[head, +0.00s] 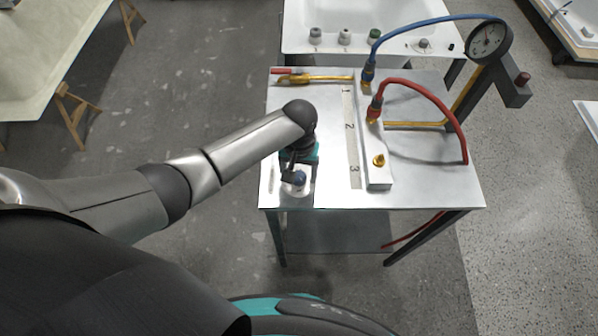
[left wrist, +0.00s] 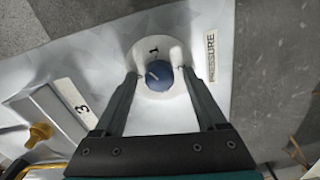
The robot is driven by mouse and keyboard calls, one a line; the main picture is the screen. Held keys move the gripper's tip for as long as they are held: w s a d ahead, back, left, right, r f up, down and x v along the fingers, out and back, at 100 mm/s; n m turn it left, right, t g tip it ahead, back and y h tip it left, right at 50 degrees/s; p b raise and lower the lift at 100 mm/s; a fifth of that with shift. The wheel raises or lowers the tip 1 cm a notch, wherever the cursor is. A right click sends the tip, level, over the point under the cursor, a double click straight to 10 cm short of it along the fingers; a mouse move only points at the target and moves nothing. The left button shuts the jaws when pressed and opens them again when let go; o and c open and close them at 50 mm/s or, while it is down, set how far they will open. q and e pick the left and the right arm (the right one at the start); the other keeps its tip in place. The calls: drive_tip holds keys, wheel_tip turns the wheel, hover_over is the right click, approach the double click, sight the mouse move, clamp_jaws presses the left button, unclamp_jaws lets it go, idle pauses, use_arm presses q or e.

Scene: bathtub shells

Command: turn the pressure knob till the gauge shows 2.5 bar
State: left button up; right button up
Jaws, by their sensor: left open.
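The pressure knob is blue with a white pointer line and sits on a round white base near the front left of the metal table. It shows in the head view (head: 298,179) and in the left wrist view (left wrist: 159,75). A "1" is printed on the base above it, and a "PRESSURE" label (left wrist: 211,57) lies beside it. My left gripper (head: 294,178) is over the knob with its fingers (left wrist: 160,76) open, one on each side. The gauge (head: 488,41) is round, at the table's back right; its reading is too small to tell. My right gripper is not in view.
A white manifold bar (head: 376,150) with a brass fitting (head: 379,160) stands right of a strip numbered 1 to 3 (head: 350,130). A blue hose (head: 420,22) and a red hose (head: 440,104) arch over the table's right half. A brass-coloured tool (head: 310,78) lies at the back left.

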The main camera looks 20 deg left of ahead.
use_arm(q)
drive_tip(key=shift+c, duration=0.2)
clamp_jaws()
idle(0.3)
